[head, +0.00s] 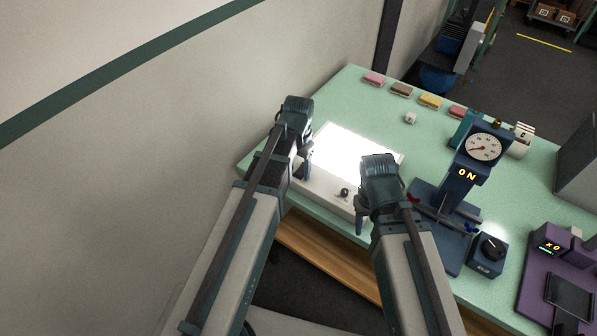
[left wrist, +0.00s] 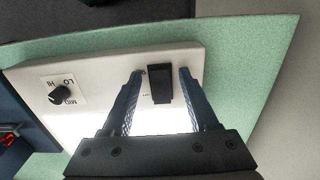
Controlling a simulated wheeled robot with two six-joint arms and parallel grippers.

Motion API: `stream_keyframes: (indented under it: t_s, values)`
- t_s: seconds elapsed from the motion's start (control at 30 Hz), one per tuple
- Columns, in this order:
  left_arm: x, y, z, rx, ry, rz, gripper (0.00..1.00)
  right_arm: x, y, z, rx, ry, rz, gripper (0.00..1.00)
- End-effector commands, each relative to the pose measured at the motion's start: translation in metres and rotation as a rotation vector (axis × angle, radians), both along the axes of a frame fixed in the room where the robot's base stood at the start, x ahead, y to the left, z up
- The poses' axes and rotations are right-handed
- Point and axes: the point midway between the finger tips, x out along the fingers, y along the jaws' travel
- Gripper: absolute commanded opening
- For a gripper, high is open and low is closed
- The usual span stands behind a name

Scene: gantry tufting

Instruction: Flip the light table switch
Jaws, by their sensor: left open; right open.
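The light table (head: 329,195) is a white box with a brightly glowing top panel (head: 345,150). Its black rocker switch (left wrist: 160,87) sits on the white border in the left wrist view; my left gripper hides it in the head view. My left gripper (head: 303,172) is open over the light table's left end. In the left wrist view its two fingers (left wrist: 160,73) stand on either side of the switch, with nothing held; whether they touch it I cannot tell. My right gripper (head: 361,222) is open and empty at the light table's right front corner.
A black knob (left wrist: 59,94) marked HI, LO and MID is on the light table's border. A blue stand with a dial gauge (head: 485,148) reads ON, right of my right gripper. Coloured blocks (head: 430,101) line the back edge.

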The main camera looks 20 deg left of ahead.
Motion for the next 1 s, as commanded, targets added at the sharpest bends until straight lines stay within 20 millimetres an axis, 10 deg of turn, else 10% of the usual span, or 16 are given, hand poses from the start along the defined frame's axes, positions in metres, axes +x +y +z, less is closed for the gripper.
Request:
stream_keyframes:
  t_s: [0.17, 0.5, 1.0]
  values:
    - [0.000, 0.000, 0.001, 0.000, 0.000, 0.000, 0.58, 0.000, 0.000, 0.001, 0.000, 0.000, 0.000, 0.50]
    - [0.000, 0.000, 0.001, 0.000, 0.000, 0.000, 0.00, 0.000, 0.000, 0.001, 0.000, 0.000, 0.000, 0.50]
    - [0.013, -0.004, 0.002, 0.082, 0.227, -0.003, 0.00, 0.000, 0.000, -0.005, 0.000, 0.000, 0.000, 0.50]
